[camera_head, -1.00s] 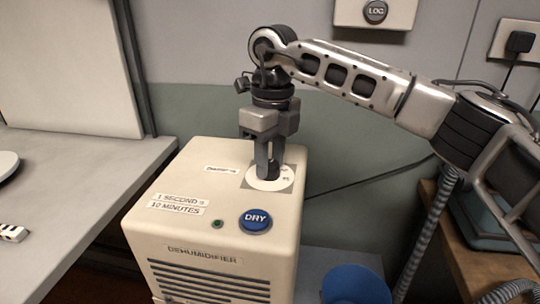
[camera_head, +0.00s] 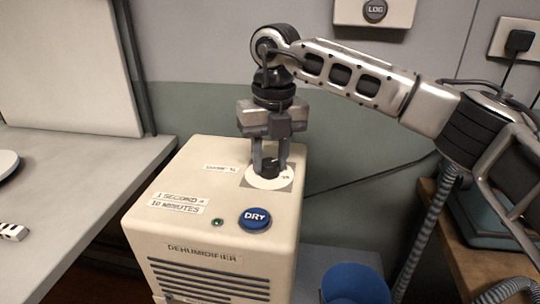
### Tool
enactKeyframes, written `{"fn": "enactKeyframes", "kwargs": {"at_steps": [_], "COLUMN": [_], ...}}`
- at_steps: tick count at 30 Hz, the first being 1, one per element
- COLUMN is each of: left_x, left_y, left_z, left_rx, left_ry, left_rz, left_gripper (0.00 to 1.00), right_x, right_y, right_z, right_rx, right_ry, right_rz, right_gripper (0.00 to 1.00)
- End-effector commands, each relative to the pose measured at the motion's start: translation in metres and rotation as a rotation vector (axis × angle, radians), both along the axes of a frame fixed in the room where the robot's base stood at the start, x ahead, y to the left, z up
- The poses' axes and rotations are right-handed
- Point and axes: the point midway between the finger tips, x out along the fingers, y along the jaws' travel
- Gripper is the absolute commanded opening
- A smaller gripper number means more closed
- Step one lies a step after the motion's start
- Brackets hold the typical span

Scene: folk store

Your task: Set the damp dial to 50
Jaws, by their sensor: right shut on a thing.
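The dehumidifier (camera_head: 236,244) is a cream box with a dark front grille. On its top is a white round dial plate (camera_head: 262,183) with a dark knob (camera_head: 269,168) at its middle. My right gripper (camera_head: 269,165) reaches down from above with its fingers shut on the knob. The fingers hide most of the knob, and the scale marks and pointer are too small or covered to read. My left gripper is not in view.
A blue DRY button (camera_head: 255,219) and a small green light (camera_head: 217,222) sit in front of the dial. A LOG button (camera_head: 375,11) is on the wall. A grey table (camera_head: 80,190) stands at left. A blue bin (camera_head: 355,284) stands at right.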

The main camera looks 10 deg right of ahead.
Motion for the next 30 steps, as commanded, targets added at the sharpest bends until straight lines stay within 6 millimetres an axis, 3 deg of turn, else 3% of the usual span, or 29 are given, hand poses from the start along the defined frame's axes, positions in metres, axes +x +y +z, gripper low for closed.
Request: {"fn": "enactKeyframes", "kwargs": {"at_steps": [12, 13, 15, 25, 30], "left_x": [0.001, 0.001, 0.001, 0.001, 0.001], "left_y": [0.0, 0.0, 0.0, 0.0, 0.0], "left_z": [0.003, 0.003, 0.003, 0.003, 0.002], "left_rx": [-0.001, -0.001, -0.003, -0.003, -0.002], "left_ry": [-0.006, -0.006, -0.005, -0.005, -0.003], "left_rz": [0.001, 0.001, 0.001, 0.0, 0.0], "left_gripper": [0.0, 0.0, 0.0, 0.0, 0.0], "right_x": [0.002, 0.002, 0.002, 0.001, 0.001], "right_y": [0.0, 0.0, 0.0, 0.0, -0.001], "right_z": [0.003, 0.003, 0.003, 0.004, 0.026], "right_rx": [0.004, 0.004, 0.004, 0.001, 0.002], "right_ry": [-0.01, -0.01, -0.009, -0.005, -0.007], "right_rz": [-0.009, -0.009, -0.008, -0.007, -0.007], "right_gripper": [0.1, 0.39, 0.55, 0.55, 0.55]}}
